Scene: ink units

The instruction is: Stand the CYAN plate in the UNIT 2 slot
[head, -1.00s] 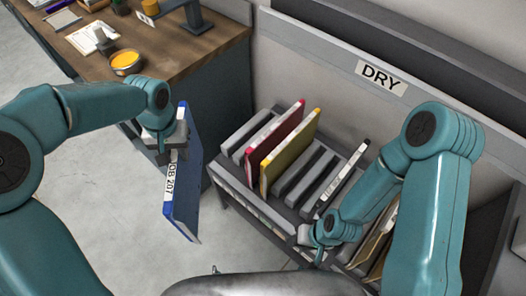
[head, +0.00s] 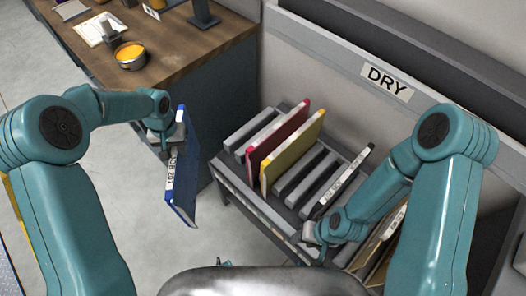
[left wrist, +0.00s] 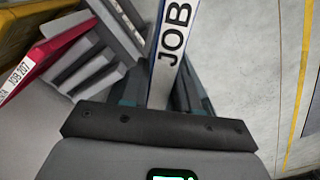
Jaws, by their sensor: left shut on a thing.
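My left gripper (head: 172,142) is shut on the cyan plate (head: 186,170), which looks blue. The plate hangs upright over open floor, left of the rack and apart from it. Its white edge label reads "JOB 207", and in the left wrist view the plate (left wrist: 176,40) stands between the fingers. The slotted grey rack (head: 240,190) is under the "DRY" sign. Empty slots (head: 300,178) lie between the yellow plate (head: 292,152) and a black plate (head: 342,182). I cannot read any UNIT label. My right gripper (head: 318,240) is low by the rack's right front; its fingers are unclear.
A magenta plate (head: 277,135) stands beside the yellow one in the rack. A wooden desk (head: 185,50) with an orange-filled tin (head: 130,56) is behind the left arm. More boards (head: 378,245) stand at the rack's right, partly behind my right arm. Grey floor is clear at left.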

